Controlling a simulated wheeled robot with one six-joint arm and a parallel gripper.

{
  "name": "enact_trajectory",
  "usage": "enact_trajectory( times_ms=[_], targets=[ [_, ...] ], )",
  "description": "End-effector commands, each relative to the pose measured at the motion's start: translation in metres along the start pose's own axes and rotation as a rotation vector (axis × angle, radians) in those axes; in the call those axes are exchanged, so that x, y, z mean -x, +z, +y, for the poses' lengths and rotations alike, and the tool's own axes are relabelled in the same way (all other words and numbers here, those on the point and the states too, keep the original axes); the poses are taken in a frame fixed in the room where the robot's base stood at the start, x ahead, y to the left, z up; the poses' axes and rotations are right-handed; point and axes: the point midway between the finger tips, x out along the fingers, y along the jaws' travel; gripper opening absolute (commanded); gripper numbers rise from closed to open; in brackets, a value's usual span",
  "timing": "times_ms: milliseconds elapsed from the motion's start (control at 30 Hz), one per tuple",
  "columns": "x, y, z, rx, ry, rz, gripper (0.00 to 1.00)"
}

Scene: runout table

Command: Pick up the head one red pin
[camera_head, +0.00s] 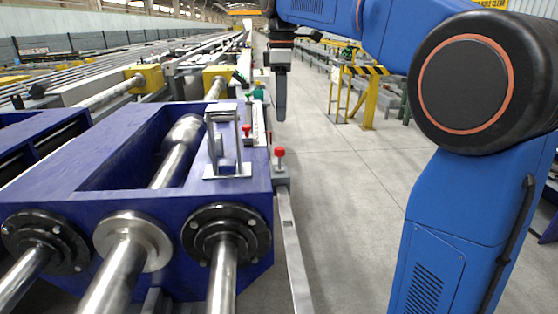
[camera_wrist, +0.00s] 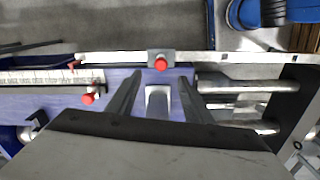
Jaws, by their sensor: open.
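A red-topped pin (camera_head: 280,152) stands upright in a grey block on the right side of the blue machine. In the wrist view its red top (camera_wrist: 160,63) shows ahead of the fingers, between their lines. A second red-topped pin (camera_head: 247,131) stands on the blue machine near a white scale, and in the wrist view it (camera_wrist: 88,98) is left of the fingers. I cannot tell by marking which one is the head one. My gripper (camera_head: 281,118) points down above and beyond the nearer pin. In the wrist view my gripper (camera_wrist: 160,76) is open, with nothing visible between its fingers.
A metal bracket (camera_head: 228,172) stands on the blue machine (camera_head: 110,192), left of the pins. A metal rail (camera_head: 292,250) runs along its right side. Yellow-black barriers (camera_head: 368,72) stand farther back. The floor (camera_head: 340,190) to the right is clear.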

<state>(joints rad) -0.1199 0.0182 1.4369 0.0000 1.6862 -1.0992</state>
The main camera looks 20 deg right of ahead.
Motion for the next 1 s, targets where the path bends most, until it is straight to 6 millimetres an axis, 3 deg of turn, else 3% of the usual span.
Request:
enact_trajectory(
  times_ms=[400,767,1000],
  targets=[
    [-0.073,0.000,-0.001,-0.001,-0.002,-0.001,0.47],
    [-0.100,-0.002,-0.002,-0.001,-0.002,-0.001,0.47],
    [-0.132,-0.005,-0.004,-0.001,-0.002,-0.001,0.47]
  ],
)
